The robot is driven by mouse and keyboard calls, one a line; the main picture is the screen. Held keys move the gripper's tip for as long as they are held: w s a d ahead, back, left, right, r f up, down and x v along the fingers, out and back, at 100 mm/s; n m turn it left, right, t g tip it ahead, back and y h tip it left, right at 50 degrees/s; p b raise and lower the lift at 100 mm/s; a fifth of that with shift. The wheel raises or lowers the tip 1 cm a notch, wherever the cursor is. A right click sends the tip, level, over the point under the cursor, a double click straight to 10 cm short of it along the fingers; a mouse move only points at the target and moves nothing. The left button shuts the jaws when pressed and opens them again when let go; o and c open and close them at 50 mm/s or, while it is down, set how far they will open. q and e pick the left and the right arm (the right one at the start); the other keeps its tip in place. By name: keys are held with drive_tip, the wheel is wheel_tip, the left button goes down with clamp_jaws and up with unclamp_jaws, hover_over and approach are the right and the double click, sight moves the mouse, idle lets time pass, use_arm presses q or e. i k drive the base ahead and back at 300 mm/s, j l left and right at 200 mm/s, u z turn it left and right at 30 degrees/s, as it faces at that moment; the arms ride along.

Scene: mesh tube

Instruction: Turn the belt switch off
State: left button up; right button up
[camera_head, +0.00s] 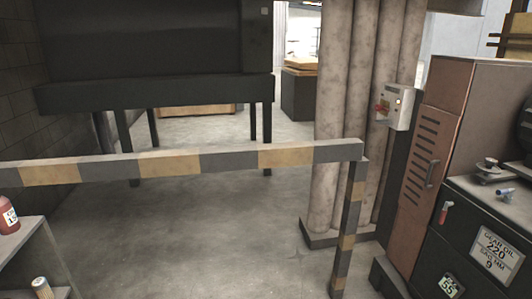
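A pale switch box (399,108) is mounted at the right, between the ribbed column and the brown cabinet. A red handle or knob (382,108) sticks out on its left side, and a small red mark shows on its front. I cannot tell from this distance whether the switch is on or off. Neither of my grippers is in view.
A striped barrier rail (230,159) crosses the view, with a post at its right end. A brown cabinet (460,110) and a black gear-oil unit (470,245) stand at the right. A shelf (45,255) with a red bottle is at lower left. Open floor lies between.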

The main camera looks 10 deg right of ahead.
sight(378, 108)
drive_tip(key=i, duration=1.15)
drive_tip(key=i+z, duration=0.35)
drive_tip(key=i, duration=0.15)
drive_tip(key=i+j+z, duration=0.1)
drive_tip(key=i+z, duration=0.25)
drive_tip(key=i, duration=0.15)
